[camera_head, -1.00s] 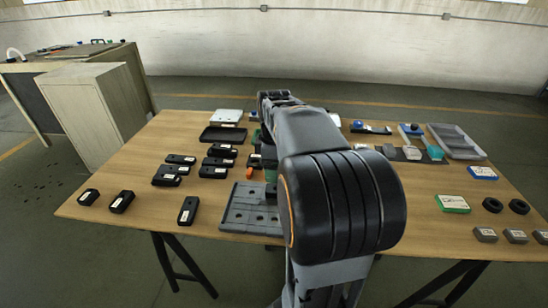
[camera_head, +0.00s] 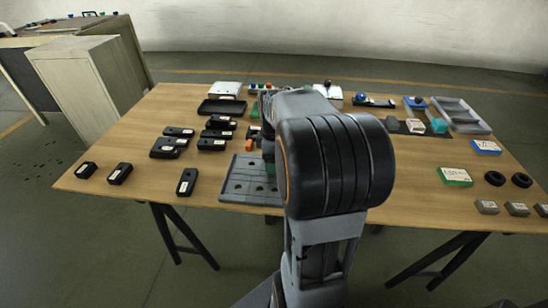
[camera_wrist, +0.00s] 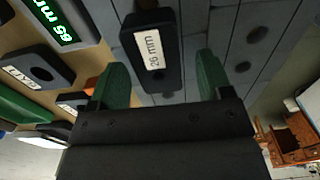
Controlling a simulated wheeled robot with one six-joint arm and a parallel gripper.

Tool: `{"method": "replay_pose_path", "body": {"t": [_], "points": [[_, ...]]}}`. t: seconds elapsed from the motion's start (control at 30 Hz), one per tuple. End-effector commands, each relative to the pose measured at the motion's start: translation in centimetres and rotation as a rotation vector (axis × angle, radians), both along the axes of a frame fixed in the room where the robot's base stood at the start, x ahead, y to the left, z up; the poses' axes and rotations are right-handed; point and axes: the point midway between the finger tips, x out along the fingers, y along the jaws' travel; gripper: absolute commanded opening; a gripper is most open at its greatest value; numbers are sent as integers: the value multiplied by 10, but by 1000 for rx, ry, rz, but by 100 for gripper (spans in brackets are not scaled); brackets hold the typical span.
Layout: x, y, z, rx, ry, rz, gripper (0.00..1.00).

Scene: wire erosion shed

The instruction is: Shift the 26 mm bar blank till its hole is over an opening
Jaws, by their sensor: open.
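The 26 mm bar blank (camera_wrist: 152,52) is a black bar with a white "26 mm" label in the wrist view. Whether the bar's hole lies over an opening cannot be told. In the head view the grey plate (camera_head: 238,197) shows left of my arm, which hides the bar and most of the gripper.
Several black blocks (camera_head: 186,181) lie left of the plate, with a black tray (camera_head: 222,107) behind. An orange piece (camera_head: 249,145) stands near the plate's back edge. In the wrist view a green display (camera_wrist: 52,20) sits upper left.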

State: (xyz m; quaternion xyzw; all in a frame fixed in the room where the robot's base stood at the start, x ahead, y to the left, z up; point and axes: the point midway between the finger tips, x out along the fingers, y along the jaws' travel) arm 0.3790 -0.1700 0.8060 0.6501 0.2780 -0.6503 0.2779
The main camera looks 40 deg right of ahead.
Motion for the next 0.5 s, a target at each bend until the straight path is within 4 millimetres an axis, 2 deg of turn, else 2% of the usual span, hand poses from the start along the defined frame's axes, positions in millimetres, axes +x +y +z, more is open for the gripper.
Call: {"method": "replay_pose_path", "body": {"t": [0.07,0.5], "points": [[0,0,0,0,0,0,71],[0,0,0,0,0,0,29]]}}
